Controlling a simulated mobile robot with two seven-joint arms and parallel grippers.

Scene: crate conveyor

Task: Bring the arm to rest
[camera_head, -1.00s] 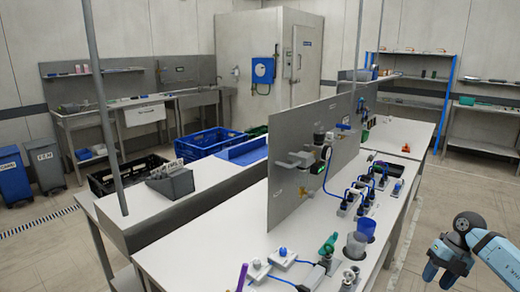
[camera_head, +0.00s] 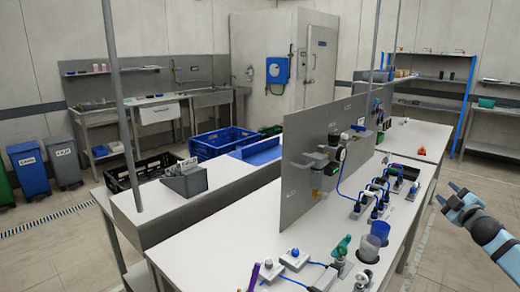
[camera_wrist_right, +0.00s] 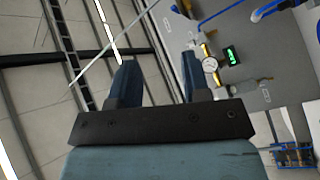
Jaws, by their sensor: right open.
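My right gripper (camera_head: 448,199) is at the right edge of the head view, beside the white bench and over the floor. Its blue fingers are apart with nothing between them. In the right wrist view the two fingers (camera_wrist_right: 158,85) also stand apart and empty, with the wall, ceiling and the grey panel beyond them. My left gripper is not in view.
A white bench (camera_head: 215,248) carries a grey upright panel (camera_head: 310,165) with a gauge, blue cables, and blue cups (camera_head: 380,229). Blue crates (camera_head: 218,140) and a black crate (camera_head: 122,178) stand left. Floor is free around the right gripper.

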